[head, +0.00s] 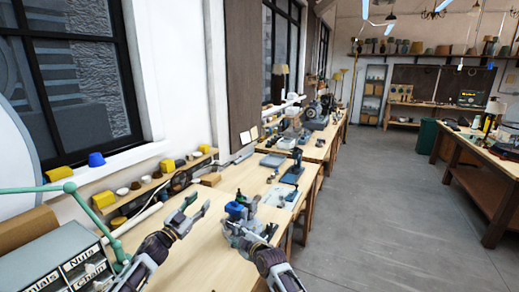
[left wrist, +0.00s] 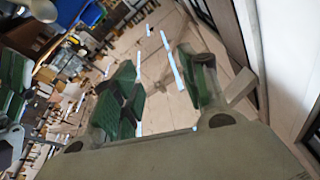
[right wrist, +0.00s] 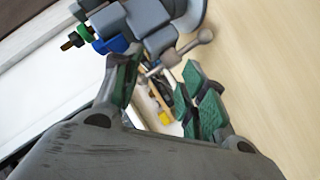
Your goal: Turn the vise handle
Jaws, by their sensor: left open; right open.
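The vise (head: 237,210), blue and grey, stands on the near workbench in the head view. In the right wrist view the vise (right wrist: 155,22) fills the top. Its handle, a thin metal bar with a ball end (right wrist: 205,36), slants across near my right fingertips. My right gripper (right wrist: 167,82) is open, with green pads either side of a gap by the handle. I cannot tell whether it touches the bar. In the head view my right gripper (head: 245,232) partly hides the vise. My left gripper (head: 194,213) is open and empty, left of the vise; its fingers also show in the left wrist view (left wrist: 160,88).
A grey drawer cabinet (head: 55,262) and a green lamp arm (head: 75,192) stand at the near left. A shelf (head: 150,190) with yellow and white items runs along the wall. A blue stand (head: 292,172) is further along the workbench (head: 215,255).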

